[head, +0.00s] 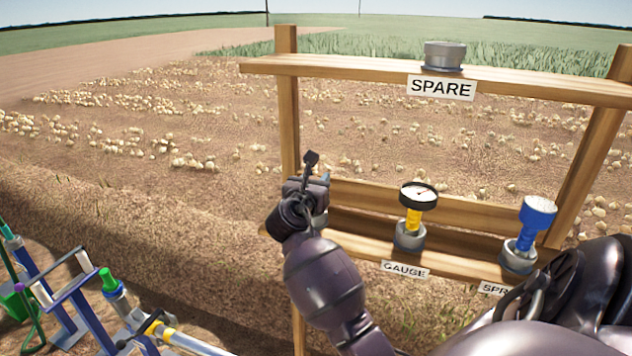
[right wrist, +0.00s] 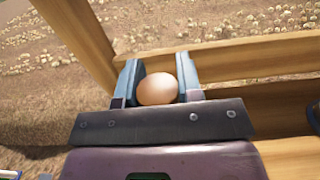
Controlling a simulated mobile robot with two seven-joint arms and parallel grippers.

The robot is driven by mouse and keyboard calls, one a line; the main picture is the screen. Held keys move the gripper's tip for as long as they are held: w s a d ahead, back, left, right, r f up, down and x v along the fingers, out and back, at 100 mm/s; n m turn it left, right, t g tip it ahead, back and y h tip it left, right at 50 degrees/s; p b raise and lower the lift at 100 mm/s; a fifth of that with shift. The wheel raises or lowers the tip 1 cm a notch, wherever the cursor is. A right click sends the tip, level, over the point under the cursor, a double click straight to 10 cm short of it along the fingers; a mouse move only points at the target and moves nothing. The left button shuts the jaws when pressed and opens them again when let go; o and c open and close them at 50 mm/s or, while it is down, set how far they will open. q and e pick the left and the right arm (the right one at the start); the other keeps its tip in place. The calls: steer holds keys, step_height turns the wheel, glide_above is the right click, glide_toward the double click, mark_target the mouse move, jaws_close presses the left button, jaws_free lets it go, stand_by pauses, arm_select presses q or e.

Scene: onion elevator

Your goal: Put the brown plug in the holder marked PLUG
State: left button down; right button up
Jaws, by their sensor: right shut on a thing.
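My right gripper (head: 318,184) is near the left end of the rack's lower shelf, by the left post. In the right wrist view its two blue-grey fingers (right wrist: 159,72) are shut on a rounded, light brown thing, the brown plug (right wrist: 157,90). The plug sits between the fingers and only its rounded end shows. In the head view the gripper and wrist hide the plug. A grey holder (head: 321,222) shows partly behind the gripper on the lower shelf. No PLUG label can be read; my arm covers that part of the shelf. My left gripper is not in view.
The lower shelf also bears a gauge (head: 418,197) in the GAUGE holder and a blue-topped piece (head: 537,215) in another holder. An empty-looking grey holder (head: 444,55) stands above SPARE. Blue and green equipment (head: 75,290) stands at lower left.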

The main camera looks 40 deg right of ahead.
steer(key=shift+f, duration=0.25)
steer(key=o, duration=1)
steer(key=shift+c, duration=0.2)
